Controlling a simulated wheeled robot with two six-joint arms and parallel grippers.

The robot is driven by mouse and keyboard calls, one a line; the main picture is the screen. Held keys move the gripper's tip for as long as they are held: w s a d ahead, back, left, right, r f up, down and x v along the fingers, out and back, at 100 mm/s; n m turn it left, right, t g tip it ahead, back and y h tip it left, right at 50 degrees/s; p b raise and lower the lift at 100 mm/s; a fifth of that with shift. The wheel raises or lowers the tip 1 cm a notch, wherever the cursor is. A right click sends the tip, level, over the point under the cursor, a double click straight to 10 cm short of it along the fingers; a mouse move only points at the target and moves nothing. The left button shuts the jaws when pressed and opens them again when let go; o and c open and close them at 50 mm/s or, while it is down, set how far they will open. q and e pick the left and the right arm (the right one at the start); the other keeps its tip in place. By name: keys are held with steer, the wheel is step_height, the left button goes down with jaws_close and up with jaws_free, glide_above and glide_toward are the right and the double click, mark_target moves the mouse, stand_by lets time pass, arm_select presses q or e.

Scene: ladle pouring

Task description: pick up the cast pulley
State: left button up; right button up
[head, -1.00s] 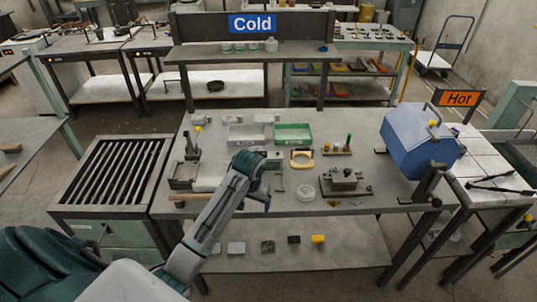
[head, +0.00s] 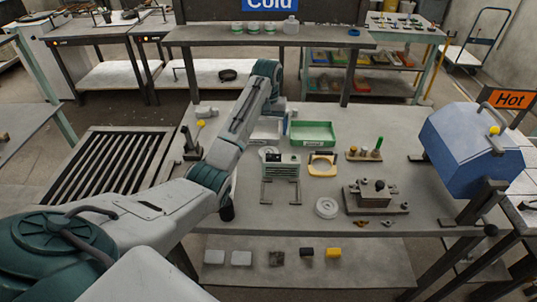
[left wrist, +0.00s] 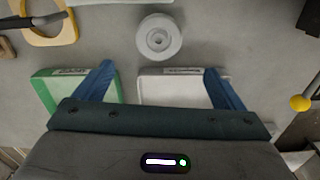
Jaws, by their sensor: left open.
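The cast pulley (left wrist: 159,37), a round grey disc with a raised hub and a centre hole, lies flat on the table in the left wrist view. In the head view it appears as a pale disc (head: 268,153), partly covered by other things. My left gripper (left wrist: 158,72) is open and empty, its two blue fingers apart. The pulley lies beyond the fingertips, roughly centred between them, apart from both. In the head view my left gripper (head: 275,105) is over the back of the table, its fingers not clearly seen. My right gripper is not in view.
A green tray (left wrist: 48,92) and a grey-white tray (left wrist: 185,90) are beneath the fingers. A yellow-framed part (head: 322,165), a stand with green and orange pegs (head: 364,155), another pale disc (head: 326,207) and a blue box (head: 470,150) stand to the right.

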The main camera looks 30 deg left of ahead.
arm_select(q)
steer(key=p, duration=0.1)
glide_above(268, 151)
step_height(268, 151, down, 4)
steer(key=shift+s+f, duration=0.1)
steer(key=shift+s, duration=0.05)
steer(key=shift+f, duration=0.3)
step_height(268, 151, down, 4)
steer(key=shift+d+f+p, duration=0.1)
steer(key=shift+d+p, duration=0.05)
steer(key=shift+p, duration=1)
steer(key=shift+f, duration=0.45)
steer(key=c, duration=1.2)
